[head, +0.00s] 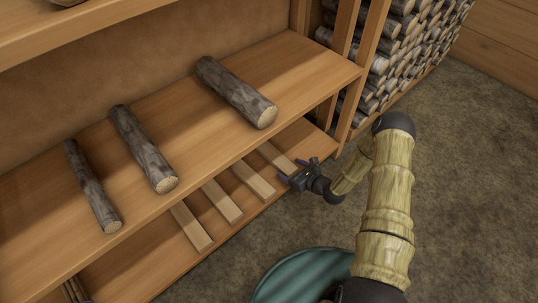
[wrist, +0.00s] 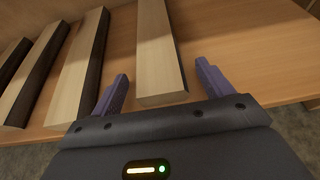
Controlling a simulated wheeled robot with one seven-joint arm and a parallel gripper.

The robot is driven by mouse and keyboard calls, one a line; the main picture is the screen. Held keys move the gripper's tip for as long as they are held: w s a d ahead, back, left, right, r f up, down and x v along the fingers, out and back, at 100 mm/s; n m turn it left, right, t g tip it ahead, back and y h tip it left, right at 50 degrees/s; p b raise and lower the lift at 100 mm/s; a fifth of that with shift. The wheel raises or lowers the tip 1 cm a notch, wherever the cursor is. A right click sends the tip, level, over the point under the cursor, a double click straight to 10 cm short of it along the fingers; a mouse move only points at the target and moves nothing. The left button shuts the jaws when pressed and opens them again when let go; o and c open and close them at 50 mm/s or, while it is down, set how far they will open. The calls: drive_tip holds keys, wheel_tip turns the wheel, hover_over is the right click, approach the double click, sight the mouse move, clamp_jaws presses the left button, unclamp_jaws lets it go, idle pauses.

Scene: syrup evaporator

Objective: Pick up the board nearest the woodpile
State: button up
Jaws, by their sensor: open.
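Several pale boards lie on the lower shelf in the head view. The rightmost board (head: 275,157) is the one nearest the woodpile (head: 395,55); its far part is hidden under the shelf above. My gripper (head: 290,179) is at the near end of this board. In the wrist view my open gripper (wrist: 162,74) has one finger on each side of the board (wrist: 157,45). Gaps show on both sides, the wider one on the right.
The upper shelf (head: 190,120) overhangs the boards and carries three bark-covered logs (head: 236,92). A shelf post (head: 362,60) stands between the boards and the woodpile. The lower shelf (wrist: 245,50) is bare right of the board.

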drive_tip(key=shift+b+x, duration=0.85)
drive_tip(key=shift+x, duration=0.65)
drive_tip(key=shift+r, duration=0.1)
drive_tip(key=c, duration=1.2)
drive_tip(key=shift+c, duration=0.2)
drive_tip(key=shift+r, duration=0.15)
wheel_tip(320, 180, up, 10)
drive_tip(key=p, duration=0.7)
